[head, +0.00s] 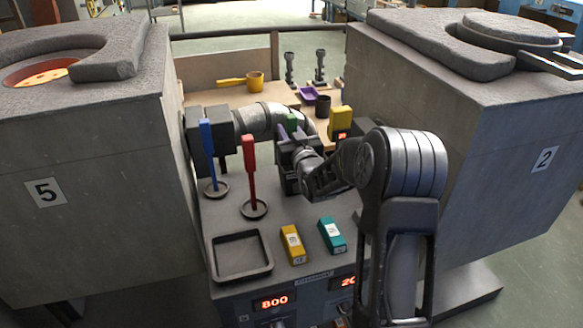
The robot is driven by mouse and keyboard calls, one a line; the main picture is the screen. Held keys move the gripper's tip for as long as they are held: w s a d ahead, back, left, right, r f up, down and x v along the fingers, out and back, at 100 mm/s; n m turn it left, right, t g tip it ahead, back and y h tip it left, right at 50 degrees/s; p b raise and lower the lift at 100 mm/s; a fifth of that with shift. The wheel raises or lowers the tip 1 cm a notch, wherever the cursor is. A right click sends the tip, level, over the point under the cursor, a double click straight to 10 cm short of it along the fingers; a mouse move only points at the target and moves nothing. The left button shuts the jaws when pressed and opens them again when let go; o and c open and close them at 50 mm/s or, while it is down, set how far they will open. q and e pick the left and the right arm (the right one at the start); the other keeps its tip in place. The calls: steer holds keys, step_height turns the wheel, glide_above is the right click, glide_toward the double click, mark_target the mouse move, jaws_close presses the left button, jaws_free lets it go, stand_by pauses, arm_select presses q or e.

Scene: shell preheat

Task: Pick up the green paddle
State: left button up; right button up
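The green paddle (291,120) shows only as a small green piece at the top of my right gripper, in the middle of the head view. The rest of it is hidden behind my gripper and wrist. My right gripper (289,155) is at the paddle, over the far part of the console. The view does not show whether its fingers are apart or shut. A red paddle (249,165) and a blue paddle (207,150) stand upright in round dark holders to its left. My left gripper is not in view.
A grey furnace block marked 5 (90,190) stands left and one marked 2 (510,150) right. On the console are an empty square tray (242,274), a yellow block (293,244) and a teal block (331,235). A yellow ladle (254,82) lies behind.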

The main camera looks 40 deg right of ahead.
jaws_close()
steer(key=shift+r, duration=0.15)
step_height(320, 180, up, 18)
steer(key=shift+b, duration=0.45)
stand_by(0.3)
stand_by(0.6)
